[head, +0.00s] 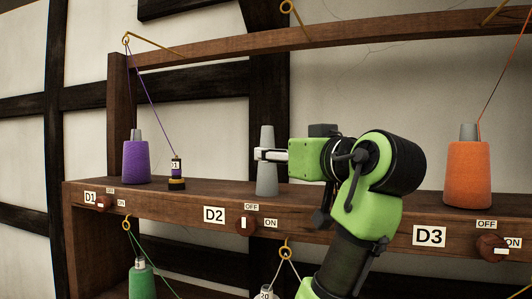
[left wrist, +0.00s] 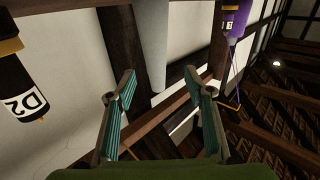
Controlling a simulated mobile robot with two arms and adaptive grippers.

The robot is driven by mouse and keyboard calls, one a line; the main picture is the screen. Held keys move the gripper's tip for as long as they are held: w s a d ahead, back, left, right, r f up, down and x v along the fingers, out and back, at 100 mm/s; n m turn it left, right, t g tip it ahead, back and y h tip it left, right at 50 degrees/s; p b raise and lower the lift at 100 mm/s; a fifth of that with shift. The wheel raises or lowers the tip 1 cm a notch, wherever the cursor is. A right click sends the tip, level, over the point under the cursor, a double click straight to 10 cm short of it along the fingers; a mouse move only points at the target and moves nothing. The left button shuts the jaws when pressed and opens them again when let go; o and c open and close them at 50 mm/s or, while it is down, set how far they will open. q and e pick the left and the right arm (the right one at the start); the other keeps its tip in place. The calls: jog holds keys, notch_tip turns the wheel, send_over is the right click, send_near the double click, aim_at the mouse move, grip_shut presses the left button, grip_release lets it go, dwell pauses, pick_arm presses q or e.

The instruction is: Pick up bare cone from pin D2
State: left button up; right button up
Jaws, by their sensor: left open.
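The bare cone (head: 266,180) is a plain grey, upright cone on the shelf above the D2 label. In the left wrist view the cone (left wrist: 153,45) shows in line with the gap between my fingers. My left gripper (head: 268,154) reaches in from the right at the cone's mid-height, a finger crossing in front of it. In the left wrist view the gripper (left wrist: 160,80) is open, with green-padded fingers apart on either side of the cone. Whether the pads touch the cone cannot be told. My right gripper is not in view.
A purple cone (head: 136,162) and a small D1 bobbin (head: 176,174) stand left on the shelf (head: 180,199). An orange cone (head: 467,172) stands right. A D2 bobbin (left wrist: 20,90) shows in the left wrist view. Threads run up to hooks on the upper beam (head: 340,32).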

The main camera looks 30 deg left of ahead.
aim_at(270, 166)
pick_arm(q)
jog(key=shift+w+a, duration=0.45)
jog(key=shift+w+a+f, duration=0.15)
jog(key=shift+w, duration=0.15)
jog(key=p, duration=0.1)
jog(key=w+a+p, duration=0.1)
jog(key=shift+a+r+p, duration=0.15)
jog(key=shift+r+p, duration=0.2)
jog(key=shift+p, duration=0.05)
jog(key=p+x, duration=0.1)
jog(key=x, duration=0.2)
jog(key=shift+f+p, duration=0.2)
jog(key=shift+p, duration=0.15)
jog(key=shift+w+a+f, duration=0.1)
jog(key=shift+a+f, duration=0.1)
jog(key=shift+d, duration=0.2)
jog(key=shift+c, duration=1.4)
jog(key=shift+r, duration=0.1)
jog(key=c, duration=0.6)
jog(key=shift+a, duration=0.1)
jog(key=shift+c, duration=0.9)
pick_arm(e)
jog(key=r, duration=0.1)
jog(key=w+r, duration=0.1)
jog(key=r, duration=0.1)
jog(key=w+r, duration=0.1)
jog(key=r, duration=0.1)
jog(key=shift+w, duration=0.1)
